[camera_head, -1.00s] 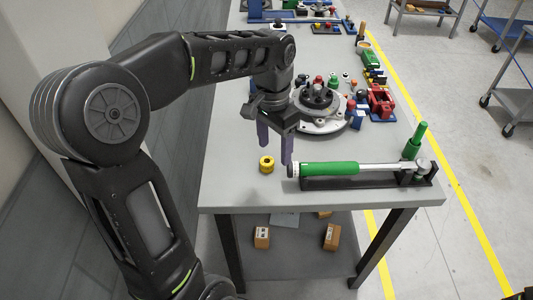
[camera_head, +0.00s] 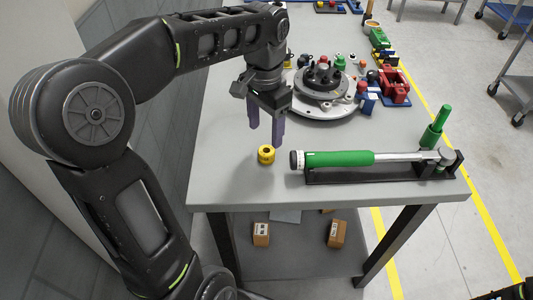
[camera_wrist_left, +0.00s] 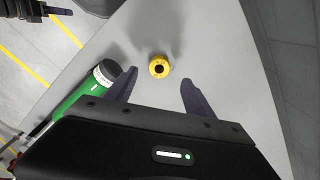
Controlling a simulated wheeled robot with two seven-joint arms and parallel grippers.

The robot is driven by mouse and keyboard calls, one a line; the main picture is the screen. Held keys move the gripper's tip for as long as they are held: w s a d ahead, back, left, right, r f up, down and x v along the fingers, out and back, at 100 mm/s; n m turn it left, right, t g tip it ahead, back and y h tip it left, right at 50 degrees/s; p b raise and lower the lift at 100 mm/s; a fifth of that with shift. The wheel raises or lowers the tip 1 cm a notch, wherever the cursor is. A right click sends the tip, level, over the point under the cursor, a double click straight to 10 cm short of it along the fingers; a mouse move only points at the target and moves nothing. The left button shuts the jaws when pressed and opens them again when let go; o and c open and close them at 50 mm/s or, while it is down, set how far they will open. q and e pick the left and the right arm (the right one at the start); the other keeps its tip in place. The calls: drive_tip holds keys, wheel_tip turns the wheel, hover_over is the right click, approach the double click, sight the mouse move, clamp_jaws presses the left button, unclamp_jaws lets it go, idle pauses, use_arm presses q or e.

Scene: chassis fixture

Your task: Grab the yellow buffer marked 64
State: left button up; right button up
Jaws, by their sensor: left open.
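The yellow buffer (camera_head: 266,154) is a small ring with a dark central hole, standing on the grey table near its front left corner. It also shows in the left wrist view (camera_wrist_left: 159,67), beyond the fingertips and roughly between their lines. No 64 marking is legible. My left gripper (camera_head: 266,135) is open and empty, its purple fingers pointing down above and just behind the buffer, not visibly touching it. Both fingers also show in the left wrist view (camera_wrist_left: 158,82).
A green-handled tool (camera_head: 340,159) lies in a black holder (camera_head: 390,174) right of the buffer. A round grey fixture (camera_head: 322,88) stands behind, with red and blue parts (camera_head: 394,86) beside it. The table's front edge is close. Bare tabletop lies left of the buffer.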

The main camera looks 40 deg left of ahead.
sight(267, 149)
use_arm(q)
drive_tip(key=shift+f, duration=1.2)
drive_tip(key=shift+w+f, duration=0.15)
drive_tip(key=shift+f, duration=2.5)
drive_tip(key=shift+c, duration=0.5)
clamp_jaws()
